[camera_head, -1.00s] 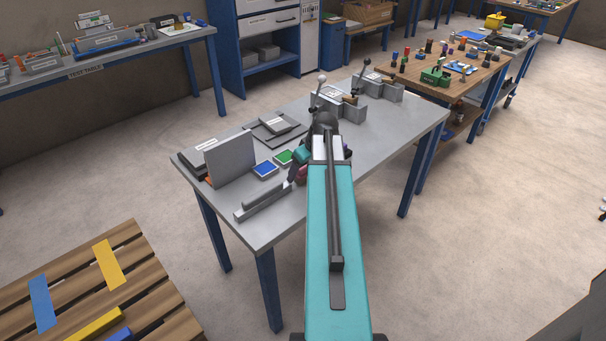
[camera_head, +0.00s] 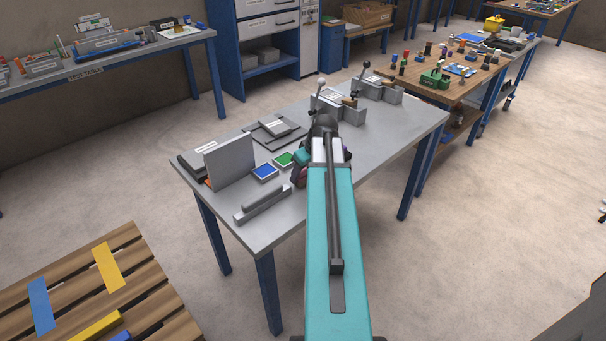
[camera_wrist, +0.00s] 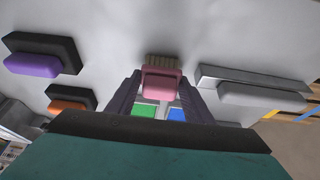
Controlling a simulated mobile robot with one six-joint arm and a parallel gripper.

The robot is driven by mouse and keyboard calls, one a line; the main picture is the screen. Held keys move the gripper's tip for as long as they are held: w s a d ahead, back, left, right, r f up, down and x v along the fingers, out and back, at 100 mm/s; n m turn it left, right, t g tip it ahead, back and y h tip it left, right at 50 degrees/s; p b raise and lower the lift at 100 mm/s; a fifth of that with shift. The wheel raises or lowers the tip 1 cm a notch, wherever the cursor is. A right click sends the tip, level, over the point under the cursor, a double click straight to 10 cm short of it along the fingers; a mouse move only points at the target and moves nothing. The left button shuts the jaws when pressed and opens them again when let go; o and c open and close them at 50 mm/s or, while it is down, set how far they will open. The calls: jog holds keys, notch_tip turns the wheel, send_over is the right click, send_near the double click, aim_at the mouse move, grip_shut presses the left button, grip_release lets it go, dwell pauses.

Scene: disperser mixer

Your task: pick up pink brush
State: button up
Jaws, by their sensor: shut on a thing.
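The pink brush (camera_wrist: 161,82) shows in the wrist view, with a pink handle and a row of pale bristles along its far edge. My gripper (camera_wrist: 162,90) is shut on the brush, with one dark finger on each side of the handle. In the wrist view the brush looks held in front of the grey table top (camera_wrist: 115,30). In the head view my arm covers the gripper and most of the brush, so its height above the table (camera_head: 385,160) cannot be told.
A green pad (camera_head: 284,159) and a blue pad (camera_head: 265,172) lie on the table. A grey bar block (camera_head: 262,205) lies near the front edge. An upright grey plate (camera_head: 230,162) stands at left. Purple (camera_wrist: 32,65) and orange (camera_wrist: 68,105) blocks with dark backs show in the wrist view.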

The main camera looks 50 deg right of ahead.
jog(key=shift+r, duration=0.15)
jog(key=shift+r+b, duration=0.45)
jog(key=shift+r, duration=0.9)
jog(key=shift+s+r, duration=0.1)
jog(key=shift+r, duration=0.15)
jog(key=s+a, duration=0.1)
jog(key=s, duration=0.2)
jog(key=s+a+b, duration=0.1)
jog(key=s, duration=0.3)
jog(key=s+a+b, duration=0.1)
jog(key=s, duration=0.2)
jog(key=shift+s+a+r, duration=0.15)
jog(key=shift+a+r, duration=0.05)
jog(key=shift+r, duration=0.15)
jog(key=shift+d+b, duration=0.1)
jog(key=shift+b, duration=0.9)
jog(key=shift+s+b, duration=0.1)
jog(key=shift+b, duration=0.25)
jog(key=s+b, duration=0.1)
jog(key=b, duration=0.2)
jog(key=s+b, duration=0.1)
jog(key=b, duration=0.2)
jog(key=shift+a, duration=0.4)
jog(key=shift+s+a+r+b, duration=0.2)
jog(key=shift+s+b, duration=0.45)
jog(key=shift+b, duration=0.2)
jog(key=shift+s+a+r+b, duration=0.2)
jog(key=shift+s+b, duration=0.4)
jog(key=shift+b, duration=0.25)
